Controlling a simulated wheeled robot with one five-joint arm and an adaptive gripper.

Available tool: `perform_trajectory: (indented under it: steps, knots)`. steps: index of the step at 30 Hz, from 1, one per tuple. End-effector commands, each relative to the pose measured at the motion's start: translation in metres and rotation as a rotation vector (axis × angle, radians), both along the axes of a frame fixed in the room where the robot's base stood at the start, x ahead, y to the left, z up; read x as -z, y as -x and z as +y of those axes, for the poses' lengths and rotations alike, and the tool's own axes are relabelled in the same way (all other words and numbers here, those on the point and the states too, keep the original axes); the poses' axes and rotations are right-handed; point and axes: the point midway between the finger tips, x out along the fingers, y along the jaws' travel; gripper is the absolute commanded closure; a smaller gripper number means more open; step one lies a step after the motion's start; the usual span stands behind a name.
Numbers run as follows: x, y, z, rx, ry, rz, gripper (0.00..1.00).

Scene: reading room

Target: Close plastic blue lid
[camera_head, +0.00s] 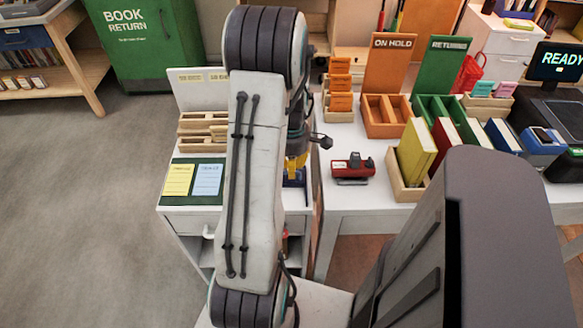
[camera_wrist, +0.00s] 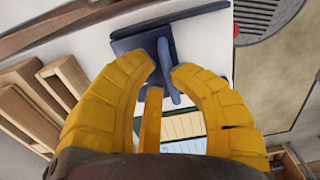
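A dark blue plastic piece with an upright handle-like bar (camera_wrist: 168,78), which I take for the blue lid, shows in the wrist view on a white surface. A flat blue part extends behind the bar toward the upper right. My gripper (camera_wrist: 163,68) has its yellow fingers on either side of the bar, tips close to it. Whether both tips press on it cannot be told. In the head view my gripper (camera_head: 297,163) points down over the white cart's right side, with a bit of the blue piece (camera_head: 293,181) below it. My arm hides most of it.
Wooden slots (camera_head: 203,130) and a dark green board with yellow and blue cards (camera_head: 193,181) are left of my arm. A red device (camera_head: 353,167) and a wooden book box (camera_head: 399,180) stand on the table at right. Open floor lies at left.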

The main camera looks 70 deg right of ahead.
Motion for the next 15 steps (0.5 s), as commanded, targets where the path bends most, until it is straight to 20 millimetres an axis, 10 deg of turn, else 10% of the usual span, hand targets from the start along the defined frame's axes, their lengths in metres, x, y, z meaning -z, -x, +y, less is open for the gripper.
perform_trajectory:
  steps: [15]
  knots:
    - [-0.0015, 0.0002, 0.0007, 0.000, -0.001, 0.000, 0.58]
